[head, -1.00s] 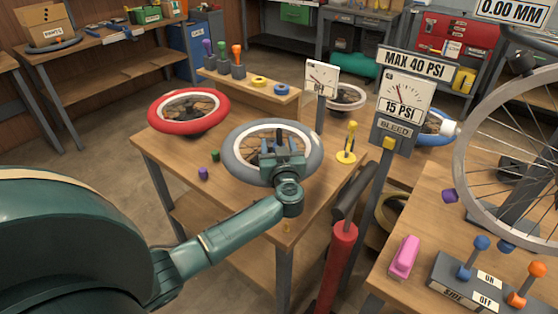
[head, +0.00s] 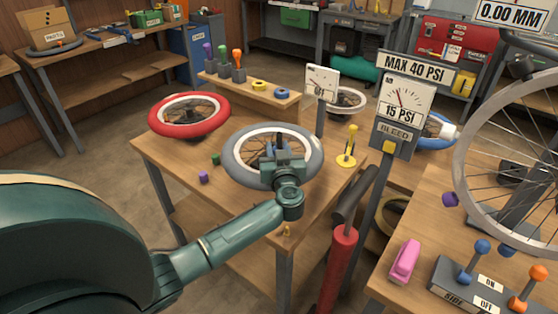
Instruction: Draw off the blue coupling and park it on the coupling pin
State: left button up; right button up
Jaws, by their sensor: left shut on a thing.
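My left gripper (head: 280,152) reaches in over the grey-tyred wheel (head: 234,172), which lies flat on the near wooden table. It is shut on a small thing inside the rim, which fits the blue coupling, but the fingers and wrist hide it. I cannot tell whether that thing is still seated on the wheel. A yellow pin (head: 351,141) with a round yellow base stands upright on the table to the right of the wheel. It carries no blue part, and I cannot tell whether it is the coupling pin. My right gripper is not in view.
A red-tyred wheel (head: 161,130) lies at the table's left. Purple (head: 203,177) and green (head: 215,159) caps lie near the grey wheel. A gauge post (head: 402,100) reading 15 PSI and a red pump (head: 338,265) stand right of the table. A wooden shelf (head: 250,95) stands behind.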

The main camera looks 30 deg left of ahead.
pick_arm(q)
jog(key=shift+r, duration=0.4)
notch_tip(320, 180, up, 9)
jog(key=p, duration=0.2)
jog(key=shift+p, duration=0.3)
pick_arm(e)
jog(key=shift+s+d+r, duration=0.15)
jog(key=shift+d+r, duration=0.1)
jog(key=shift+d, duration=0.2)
pick_arm(q)
jog(key=shift+r, duration=0.1)
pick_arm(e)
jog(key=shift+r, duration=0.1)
